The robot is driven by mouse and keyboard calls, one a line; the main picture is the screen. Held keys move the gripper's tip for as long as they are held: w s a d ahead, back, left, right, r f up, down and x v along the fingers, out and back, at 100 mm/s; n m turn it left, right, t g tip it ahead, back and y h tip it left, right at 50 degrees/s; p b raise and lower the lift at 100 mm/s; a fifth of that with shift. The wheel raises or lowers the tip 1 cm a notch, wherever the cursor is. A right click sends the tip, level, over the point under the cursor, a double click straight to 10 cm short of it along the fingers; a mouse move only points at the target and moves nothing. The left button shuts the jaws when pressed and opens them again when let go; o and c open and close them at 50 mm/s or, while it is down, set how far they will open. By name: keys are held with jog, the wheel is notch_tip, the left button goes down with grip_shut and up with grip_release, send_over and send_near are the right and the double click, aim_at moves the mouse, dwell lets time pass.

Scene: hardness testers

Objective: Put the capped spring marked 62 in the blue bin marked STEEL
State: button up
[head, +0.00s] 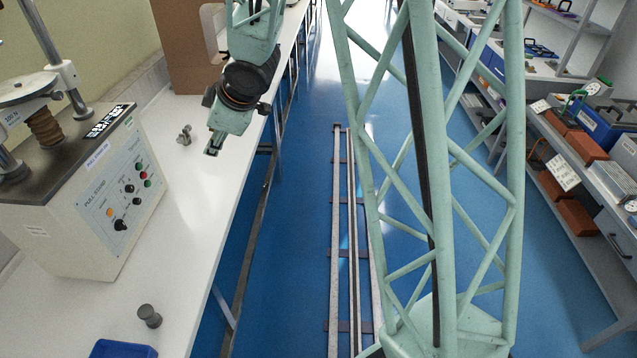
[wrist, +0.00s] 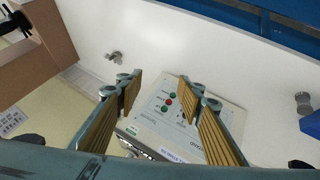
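My gripper (head: 213,149) hangs over the white bench's right edge in the head view. In the wrist view its two ribbed fingers stand wide apart with nothing between them, so my gripper (wrist: 160,84) is open. A grey piece with wider ends (head: 149,316) stands near the bench front; it also shows at the right of the wrist view (wrist: 302,102). It may be the capped spring; no 62 is readable. A blue bin (head: 123,349) is partly cut off at the bottom edge and shows at the wrist view's right edge (wrist: 311,124). No STEEL label is visible.
A cream pull-stand machine (head: 105,205) with buttons fills the bench's left side. A small grey metal fitting (head: 184,135) lies behind it. A brown box (head: 188,50) stands farther back. Bare white bench (head: 185,240) lies right of the machine.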

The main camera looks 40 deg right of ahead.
jog(key=s+d+r+m+g+h, duration=0.15)
jog(key=s+d+r+m, duration=0.25)
jog(key=s+r, duration=0.55)
jog(key=s+d+r+m+h, duration=0.3)
jog(key=s+r, duration=0.4)
jog(key=s, duration=0.5)
jog(key=s+a+r+m+g+y, duration=0.1)
jog(key=s+a+m, duration=0.1)
jog(key=s, duration=1.1)
jog(key=s+a+r+m+g+y, duration=0.1)
jog(key=s+a, duration=0.4)
jog(key=s, duration=0.9)
jog(key=shift+r+m, duration=0.5)
jog(key=shift+m, duration=0.2)
jog(key=shift+y, duration=0.25)
jog(key=shift+f+b, duration=0.8)
